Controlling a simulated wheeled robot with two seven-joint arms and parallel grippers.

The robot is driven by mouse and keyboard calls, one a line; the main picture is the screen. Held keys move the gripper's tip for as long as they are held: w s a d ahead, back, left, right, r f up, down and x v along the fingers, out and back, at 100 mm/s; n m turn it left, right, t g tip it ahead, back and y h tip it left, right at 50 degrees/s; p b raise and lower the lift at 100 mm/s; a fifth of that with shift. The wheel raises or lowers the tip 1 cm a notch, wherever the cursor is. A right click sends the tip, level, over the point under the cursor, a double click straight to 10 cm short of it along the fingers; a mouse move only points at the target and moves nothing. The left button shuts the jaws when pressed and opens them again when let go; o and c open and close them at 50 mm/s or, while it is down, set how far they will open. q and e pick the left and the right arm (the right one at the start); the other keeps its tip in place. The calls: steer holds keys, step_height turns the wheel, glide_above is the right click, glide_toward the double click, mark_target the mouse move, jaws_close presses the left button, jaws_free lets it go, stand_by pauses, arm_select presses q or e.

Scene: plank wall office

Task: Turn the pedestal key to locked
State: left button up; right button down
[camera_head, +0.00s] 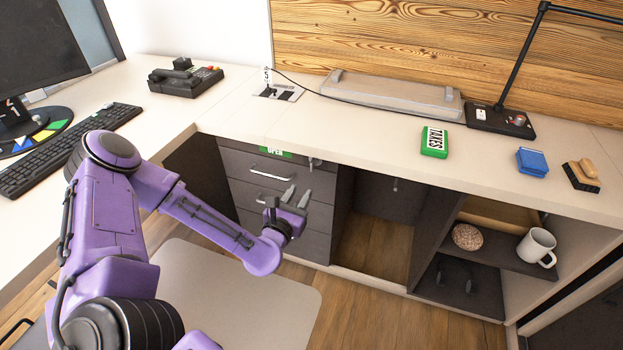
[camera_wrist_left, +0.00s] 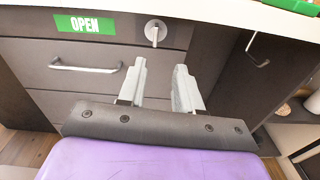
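The pedestal (camera_head: 255,193) is a dark grey drawer unit under the desk. Its small silver key (camera_wrist_left: 155,33) sits in the lock at the upper right of the top drawer, right of a green OPEN label (camera_wrist_left: 84,23). In the head view the key (camera_head: 315,162) is small, and its exact turn is hard to tell. My left gripper (camera_head: 297,197) is in front of the drawers, below the key. In the left wrist view its two fingers (camera_wrist_left: 160,75) are apart with nothing between them, and the key shows beyond the tips. My right gripper is out of view.
A drawer handle (camera_wrist_left: 86,67) is left of my left fingers. Right of the pedestal is an open knee space, then a shelf with a white mug (camera_head: 537,247). The desktop (camera_head: 330,123) above carries a phone (camera_head: 186,78) and a green TAXES box (camera_head: 434,142).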

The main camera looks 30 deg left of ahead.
mark_target(311, 167)
arm_select(q)
steer(key=shift+n+y, duration=0.4)
steer(key=shift+n, duration=0.2)
steer(key=x, duration=0.7)
steer(key=r+x, duration=0.1)
steer(key=x, duration=0.3)
steer(key=shift+s+a, duration=0.1)
steer(key=shift+a, duration=0.15)
jaws_close()
